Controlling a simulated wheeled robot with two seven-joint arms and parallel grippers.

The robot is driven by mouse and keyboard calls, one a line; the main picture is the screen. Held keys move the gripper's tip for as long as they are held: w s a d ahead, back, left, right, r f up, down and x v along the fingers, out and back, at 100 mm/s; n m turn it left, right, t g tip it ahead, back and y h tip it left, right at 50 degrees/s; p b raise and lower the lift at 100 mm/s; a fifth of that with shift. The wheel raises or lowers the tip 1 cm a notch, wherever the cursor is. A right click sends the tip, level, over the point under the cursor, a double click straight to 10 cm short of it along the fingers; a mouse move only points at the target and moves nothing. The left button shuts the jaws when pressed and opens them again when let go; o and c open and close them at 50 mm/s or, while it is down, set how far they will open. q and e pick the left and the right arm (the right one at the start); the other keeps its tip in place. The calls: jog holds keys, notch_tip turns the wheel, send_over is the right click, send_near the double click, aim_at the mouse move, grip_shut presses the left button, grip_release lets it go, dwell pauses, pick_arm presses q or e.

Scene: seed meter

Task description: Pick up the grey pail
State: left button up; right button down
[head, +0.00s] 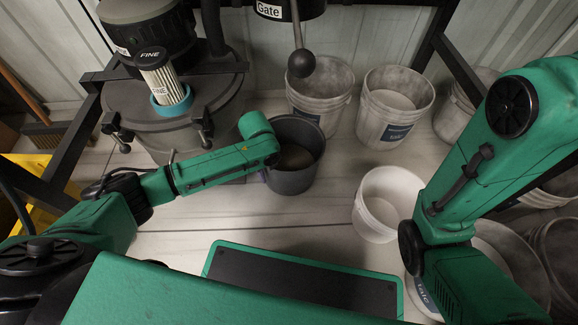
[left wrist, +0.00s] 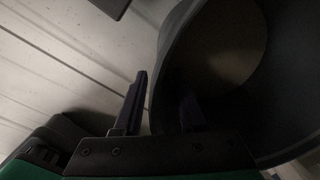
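The grey pail (head: 303,176) stands on the floor in the middle of the head view, upright, with some tan material at its bottom. In the left wrist view the pail (left wrist: 280,95) fills the right side. My left gripper (left wrist: 163,90) is at its rim, with one dark finger outside the wall and the other inside. The fingers are apart with the wall between them, and a gap shows beside the outer finger. In the head view my left forearm hides most of this gripper. My right arm comes in from the right, but its gripper is not visible.
White buckets stand behind (head: 318,98), at the back right (head: 394,105) and to the right (head: 384,203). A ball-ended gate lever (head: 301,63) hangs above the pail. A grey drum (head: 165,125) with a filter on top stands left.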

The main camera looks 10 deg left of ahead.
pick_arm(q)
jog(key=shift+f, duration=0.15)
grip_shut()
jog(key=shift+w, duration=0.1)
dwell(1.2)
